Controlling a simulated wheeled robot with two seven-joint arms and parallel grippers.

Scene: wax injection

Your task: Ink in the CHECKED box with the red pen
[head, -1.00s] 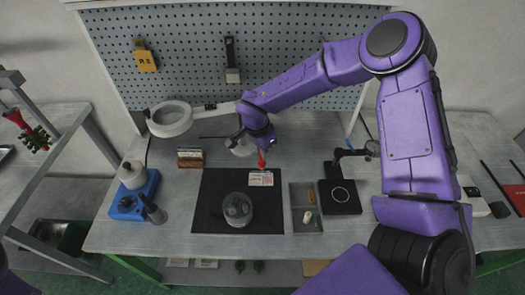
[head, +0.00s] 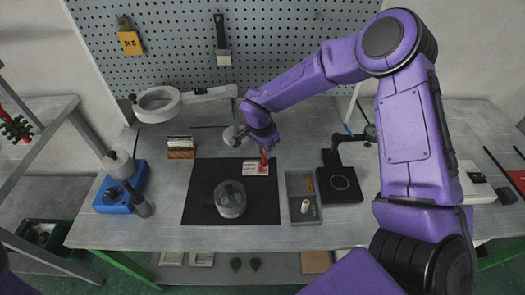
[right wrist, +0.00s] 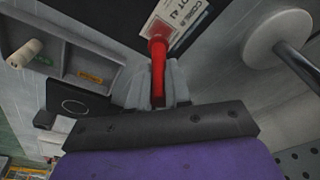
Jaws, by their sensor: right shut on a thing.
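The red pen (head: 264,158) is in my right gripper (head: 266,143), held over the printed card. In the right wrist view, the red pen (right wrist: 158,68) sits between the grey fingers (right wrist: 158,88), and my gripper is shut on it. The white card (head: 250,169) lies on the black mat (head: 198,205) near its far edge. In the right wrist view, the card (right wrist: 190,18) shows printed text and some red beside the pen's end. I cannot tell whether the tip touches the card or whether the box is marked. My left gripper is out of view.
A grey compartment tray (head: 291,212) holds small items to the right, next to a black stand (head: 341,186). A ring lamp (head: 157,104), card holder (head: 181,148) and blue device (head: 121,200) are to the left.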

